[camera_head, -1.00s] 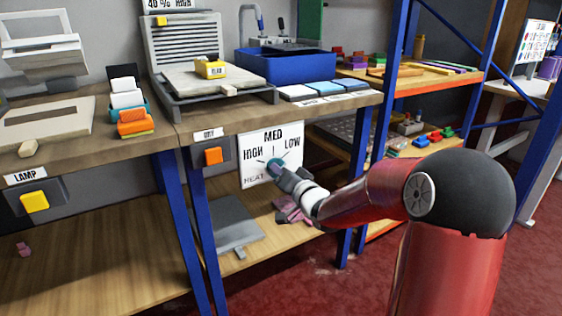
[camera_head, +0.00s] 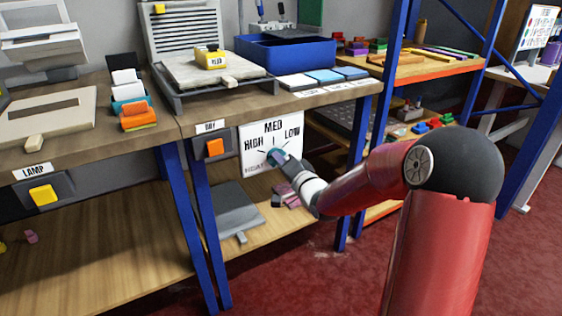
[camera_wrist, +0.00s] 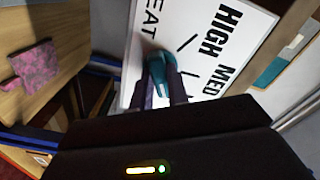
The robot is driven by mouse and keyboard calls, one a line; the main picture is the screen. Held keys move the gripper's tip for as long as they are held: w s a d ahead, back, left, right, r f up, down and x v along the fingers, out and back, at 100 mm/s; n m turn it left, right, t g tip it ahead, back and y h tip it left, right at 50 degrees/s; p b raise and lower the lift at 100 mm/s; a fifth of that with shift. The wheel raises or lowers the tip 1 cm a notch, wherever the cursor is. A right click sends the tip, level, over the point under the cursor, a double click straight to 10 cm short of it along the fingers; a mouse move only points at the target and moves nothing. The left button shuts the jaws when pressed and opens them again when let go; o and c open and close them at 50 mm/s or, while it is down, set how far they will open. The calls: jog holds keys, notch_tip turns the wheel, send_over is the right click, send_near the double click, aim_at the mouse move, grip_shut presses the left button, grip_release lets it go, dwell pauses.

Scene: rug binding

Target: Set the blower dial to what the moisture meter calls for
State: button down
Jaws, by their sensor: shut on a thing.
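The blower dial is a teal knob (camera_wrist: 161,68) on a white panel (camera_head: 256,132) marked HIGH, MED, LOW and HEAT, fixed below the bench front. My gripper (camera_head: 279,158) is at the knob, and in the wrist view its two fingers (camera_wrist: 162,85) are shut on it. The knob's pointer direction is hard to tell behind the fingers. The yellow moisture meter (camera_head: 212,60) sits on the pale board on the bench; its small label is too blurred to read for sure.
An orange switch (camera_head: 214,147) marked DRY is left of the panel, and a yellow switch (camera_head: 43,194) marked LAMP farther left. A blue bin (camera_head: 300,54) stands on the bench. A blue post (camera_head: 352,217) is right of my gripper. A grey flat thing (camera_head: 232,208) lies on the lower shelf.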

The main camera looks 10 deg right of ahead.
jog(key=c, duration=1.4)
grip_release()
jog(key=shift+o, duration=0.2)
jog(key=v, duration=0.8)
jog(key=shift+a, duration=0.1)
